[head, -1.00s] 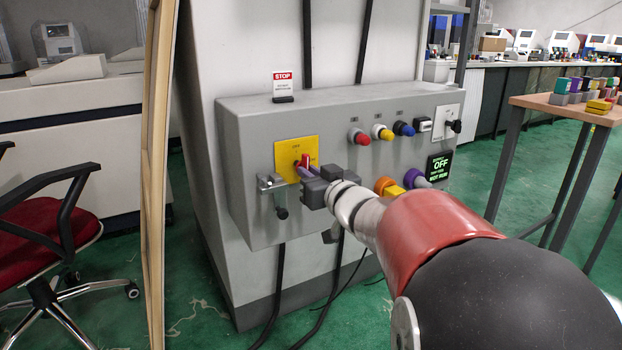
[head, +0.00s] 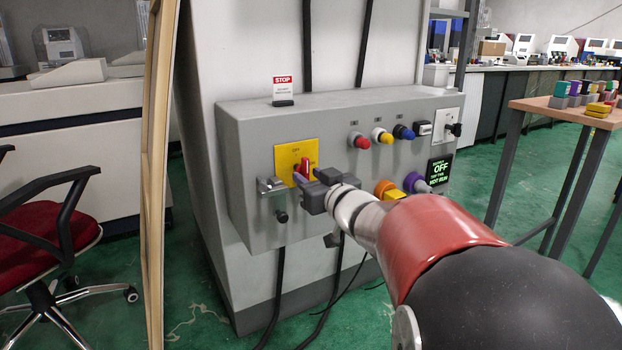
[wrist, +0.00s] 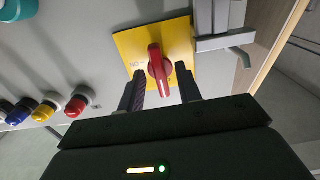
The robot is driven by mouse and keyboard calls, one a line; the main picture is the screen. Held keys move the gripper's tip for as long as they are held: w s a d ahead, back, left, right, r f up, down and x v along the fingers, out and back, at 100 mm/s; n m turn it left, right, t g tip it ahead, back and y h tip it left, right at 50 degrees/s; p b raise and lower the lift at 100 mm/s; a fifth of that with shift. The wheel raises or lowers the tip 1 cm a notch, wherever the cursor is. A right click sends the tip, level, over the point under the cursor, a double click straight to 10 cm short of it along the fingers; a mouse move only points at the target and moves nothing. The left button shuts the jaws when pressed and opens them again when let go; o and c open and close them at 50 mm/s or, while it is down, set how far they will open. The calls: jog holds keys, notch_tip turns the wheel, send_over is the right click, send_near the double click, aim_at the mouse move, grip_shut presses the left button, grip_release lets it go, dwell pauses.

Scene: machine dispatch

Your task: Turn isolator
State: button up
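The isolator is a red rotary handle (head: 304,167) on a yellow plate (head: 283,153) at the left of the grey control box. In the wrist view the red handle (wrist: 157,66) stands near upright in the picture on the yellow plate (wrist: 125,43). My gripper (head: 308,175) is at the handle. In the wrist view its two dark fingers stand apart, one on each side of the handle's lower part, with a visible gap to each finger. Contact with the handle is not seen. Part of the plate is hidden by my gripper in the head view.
Red, yellow and blue buttons (head: 383,138) are to the right. A STOP sign (head: 283,90) stands on the box. A display (head: 439,171) reads OFF. An orange-yellow knob (head: 385,189) sits below the buttons.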

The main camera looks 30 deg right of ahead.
jog(key=s, duration=0.7)
jog(key=shift+s+d+p, duration=0.15)
jog(key=shift+s+p, duration=0.25)
jog(key=shift+p, duration=0.05)
jog(key=shift+r, duration=0.1)
jog(key=s+a+f+g+p, duration=0.3)
jog(key=s+a+g, duration=0.3)
jog(key=s+a, duration=0.2)
jog(key=s+a+f+g+p, duration=0.3)
jog(key=s+a+g, duration=0.3)
jog(key=s, duration=0.5)
jog(key=shift+a+f+m+h, duration=0.3)
jog(key=shift+a+f, duration=0.3)
jog(key=shift+a, duration=0.4)
